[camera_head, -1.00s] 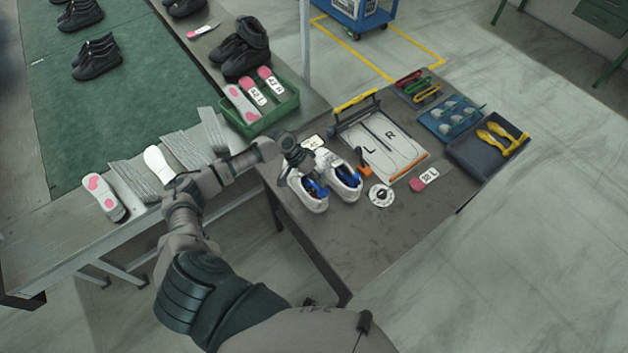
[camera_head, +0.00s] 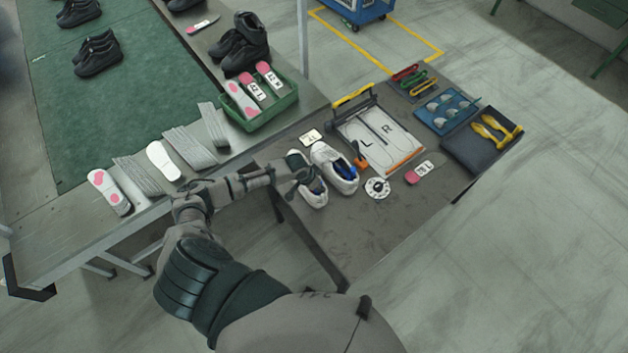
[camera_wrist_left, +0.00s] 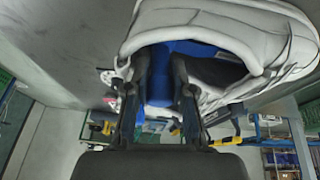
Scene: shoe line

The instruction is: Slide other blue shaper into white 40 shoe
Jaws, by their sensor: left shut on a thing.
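Two white shoes stand side by side on the dark table, the left white shoe (camera_head: 314,199) and the right white shoe (camera_head: 333,160). A blue shaper (camera_head: 347,170) sits in the opening of the right shoe. My left gripper (camera_head: 303,175) is at the opening of the left shoe and covers part of it. In the left wrist view my left gripper (camera_wrist_left: 158,92) has its fingers on either side of another blue shaper (camera_wrist_left: 159,82), which is partly inside the shoe. The shaper's far end is hidden in the shoe. No size mark on the shoes is readable. My right gripper is not in view.
A board marked L and R (camera_head: 378,143) lies right of the shoes. A round white dial (camera_head: 377,188) and a pink-white tag (camera_head: 420,173) lie near its front. Blue (camera_head: 447,111) and dark (camera_head: 478,150) trays stand farther right. The table's front is clear.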

